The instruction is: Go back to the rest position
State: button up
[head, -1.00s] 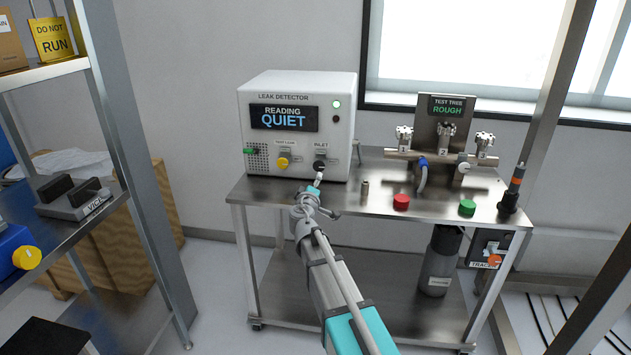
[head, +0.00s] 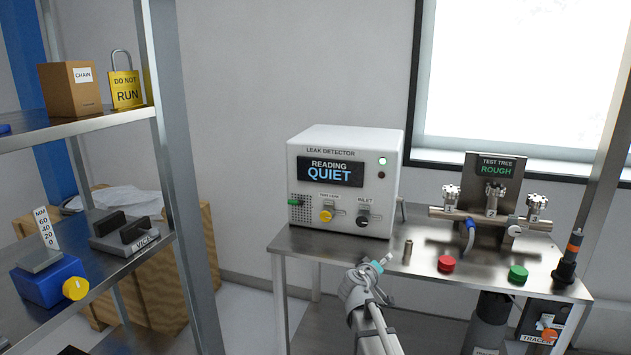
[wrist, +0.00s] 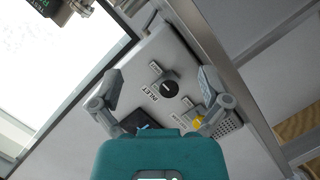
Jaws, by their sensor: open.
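My gripper (head: 381,263) is in front of the steel cart, below the leak detector, with my arm reaching up from the bottom of the head view. In the wrist view my gripper (wrist: 160,100) has its two fingers wide apart with nothing between them. The white leak detector (head: 345,218) stands on the cart and reads QUIET. Its black INLET knob (head: 362,220) and yellow test leak knob (head: 327,215) show on its front. The INLET knob also shows in the wrist view (wrist: 169,88), beyond the open fingers and apart from them.
A shelf rack (head: 178,180) stands at the left. A window fills the upper right.

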jog(key=s+d+f+m+g+y, duration=0.35)
jog(key=s+f+g, duration=0.55)
jog(key=s, duration=0.5)
jog(key=s+a+f+g+y, duration=0.2)
jog(key=s+a+f, duration=0.1)
jog(key=s, duration=0.3)
jog(key=s+a+f+g+y, duration=0.2)
jog(key=s+a+y, duration=0.1)
jog(key=s, duration=0.4)
notch_tip(320, 180, up, 23)
jog(key=p, duration=2.3)
jog(key=shift+s+a+m, duration=0.15)
jog(key=shift+s+m, duration=0.1)
jog(key=shift+m, duration=0.1)
